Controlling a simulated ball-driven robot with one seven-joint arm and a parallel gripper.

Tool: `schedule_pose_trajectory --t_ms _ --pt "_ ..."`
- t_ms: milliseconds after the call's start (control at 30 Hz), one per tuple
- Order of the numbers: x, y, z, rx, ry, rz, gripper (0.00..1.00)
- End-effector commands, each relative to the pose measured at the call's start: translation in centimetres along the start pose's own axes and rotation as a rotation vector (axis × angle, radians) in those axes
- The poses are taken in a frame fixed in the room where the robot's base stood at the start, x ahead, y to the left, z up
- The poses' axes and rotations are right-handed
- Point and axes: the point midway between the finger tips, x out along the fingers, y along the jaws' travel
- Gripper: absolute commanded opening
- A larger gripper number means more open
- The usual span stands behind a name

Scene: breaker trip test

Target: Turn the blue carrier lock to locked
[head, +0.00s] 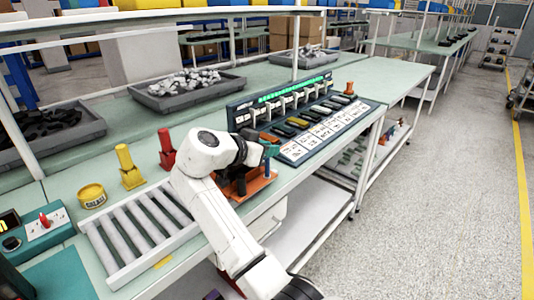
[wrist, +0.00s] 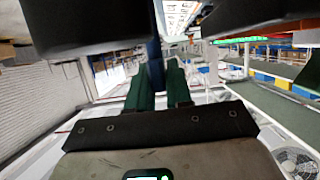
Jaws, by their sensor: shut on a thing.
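The blue carrier lock (head: 267,169) is a narrow upright post beside the orange carrier (head: 258,188), at the front edge of the bench in the head view. My gripper (head: 270,149) is at the top of this post. In the wrist view my gripper (wrist: 160,78) has two green fingers with the blue lock (wrist: 155,75) between them, and it is shut on it. My white arm hides much of the carrier. I cannot tell from these frames which way the lock is turned.
A breaker panel (head: 240,117) with green lights and a card board (head: 296,151) stand just behind. Floor at right is clear.

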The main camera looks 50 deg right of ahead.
Motion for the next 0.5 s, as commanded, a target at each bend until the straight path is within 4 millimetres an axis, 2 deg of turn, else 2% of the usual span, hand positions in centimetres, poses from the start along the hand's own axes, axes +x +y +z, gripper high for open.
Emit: schedule_pose_trajectory --t_ms 433,467,500 --pt "0.04 -0.01 0.15 0.002 -0.003 0.009 0.00" --pt "0.04 -0.01 0.15 0.002 -0.003 0.009 0.21" --pt "0.04 -0.01 0.14 0.002 -0.002 0.009 0.25"
